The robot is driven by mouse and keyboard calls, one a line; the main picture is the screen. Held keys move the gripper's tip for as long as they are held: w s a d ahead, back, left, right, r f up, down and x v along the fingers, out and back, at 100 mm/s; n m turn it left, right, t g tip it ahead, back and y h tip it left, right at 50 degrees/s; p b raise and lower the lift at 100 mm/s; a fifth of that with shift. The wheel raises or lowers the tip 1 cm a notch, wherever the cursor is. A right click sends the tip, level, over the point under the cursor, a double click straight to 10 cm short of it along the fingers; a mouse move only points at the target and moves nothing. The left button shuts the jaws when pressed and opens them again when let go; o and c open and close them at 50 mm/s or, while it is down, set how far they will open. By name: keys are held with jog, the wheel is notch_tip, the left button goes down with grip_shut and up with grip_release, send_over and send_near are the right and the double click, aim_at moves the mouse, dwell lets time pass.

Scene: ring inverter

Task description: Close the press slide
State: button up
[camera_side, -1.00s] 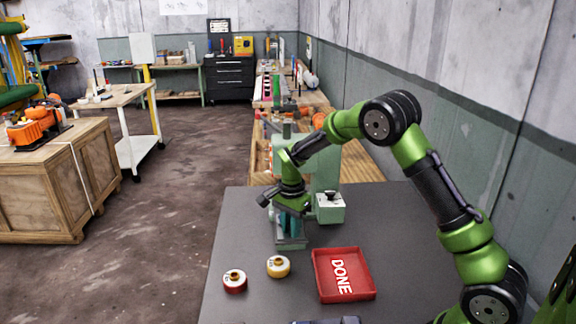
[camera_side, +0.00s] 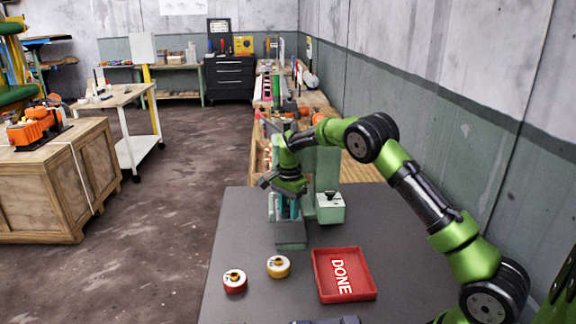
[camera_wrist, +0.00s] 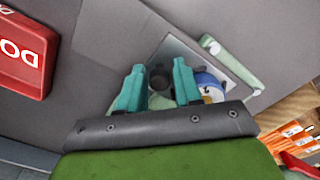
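The light green press (camera_side: 328,170) stands at the back of the dark table, partly hidden behind my arm. Its low base (camera_side: 290,238) extends toward the camera; a grey plate, apparently on this base, shows in the wrist view (camera_wrist: 185,55). I cannot clearly make out the slide or its position. My gripper (camera_side: 287,207) hangs over the press base, its teal fingers pointing down. In the wrist view my gripper (camera_wrist: 158,72) has its fingers apart. A dark round part (camera_wrist: 160,76) shows between them without clear contact. A blue-and-white part (camera_wrist: 208,86) lies right of the fingers.
A red ring (camera_side: 235,282) and a yellow ring (camera_side: 278,266) lie on the table (camera_side: 230,215) in front of the press. The red DONE tray (camera_side: 322,290) is to their right. A light green box (camera_side: 331,210) adjoins the press on the right.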

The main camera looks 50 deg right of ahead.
jog(key=shift+o, duration=0.9)
notch_tip(320, 180, up, 17)
jog(key=shift+f, duration=0.1)
jog(key=shift+c, duration=0.3)
